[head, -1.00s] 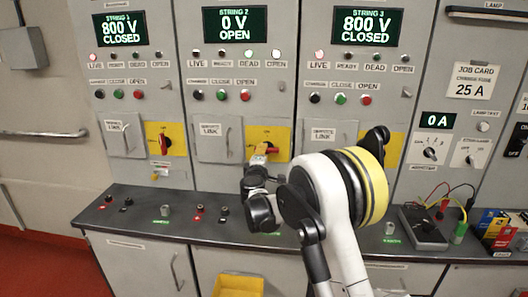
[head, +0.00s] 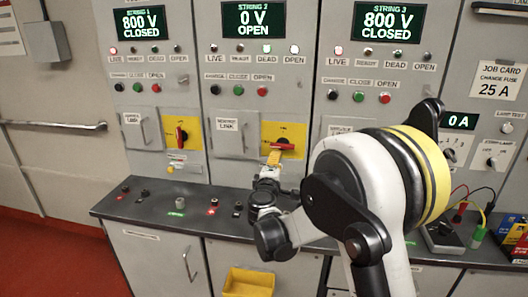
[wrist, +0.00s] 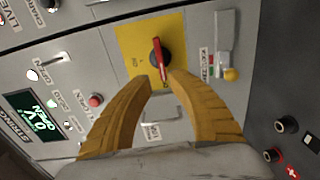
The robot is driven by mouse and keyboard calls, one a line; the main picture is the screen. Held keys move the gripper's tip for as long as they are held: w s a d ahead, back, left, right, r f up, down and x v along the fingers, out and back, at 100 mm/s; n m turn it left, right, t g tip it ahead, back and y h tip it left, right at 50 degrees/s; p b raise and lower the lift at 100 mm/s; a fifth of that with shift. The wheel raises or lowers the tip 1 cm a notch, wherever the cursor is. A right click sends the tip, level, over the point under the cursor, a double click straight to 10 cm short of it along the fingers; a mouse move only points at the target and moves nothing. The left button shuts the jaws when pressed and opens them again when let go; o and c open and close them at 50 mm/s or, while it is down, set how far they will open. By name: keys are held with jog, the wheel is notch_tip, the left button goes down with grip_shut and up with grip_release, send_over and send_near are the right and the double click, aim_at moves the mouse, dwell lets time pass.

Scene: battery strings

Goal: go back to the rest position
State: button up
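My gripper (head: 273,160) is in front of the String 2 panel, just below the yellow switch plate (head: 298,132). The red handle (head: 283,146) on that plate lies across it. In the wrist view the two yellow fingers of my gripper (wrist: 162,77) curve in with a narrow gap between their tips and nothing held. The red handle (wrist: 160,55) shows just beyond the tips; contact cannot be told. The String 2 display (head: 254,19) reads 0 V OPEN. My arm reaches in from the right and hides part of the String 3 panel.
A dark counter (head: 140,214) with small terminals runs below the panels. A yellow bin (head: 250,283) is under it. Red floor (head: 60,262) is open at left.

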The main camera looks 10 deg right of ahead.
jog(key=s+d+r+m+g, duration=0.25)
jog(key=s+d+m, duration=0.2)
jog(key=s, duration=0.55)
jog(key=s+d+r+m+g, duration=0.1)
jog(key=s+d+m+g, duration=0.35)
jog(key=s, duration=0.55)
jog(key=s+a+f+m+g+y, duration=0.1)
jog(key=s+f+y, duration=0.1)
jog(key=s, duration=0.5)
jog(key=s+a+f+m+g+y, duration=0.1)
jog(key=s+a+f+m+y, duration=0.1)
jog(key=s, duration=0.6)
jog(key=s+a+f+m+y, duration=0.1)
jog(key=s+a+f+m, duration=0.1)
jog(key=s, duration=0.6)
jog(key=shift+f+g+y, duration=0.4)
jog(key=shift+f, duration=0.3)
jog(key=shift+w, duration=0.1)
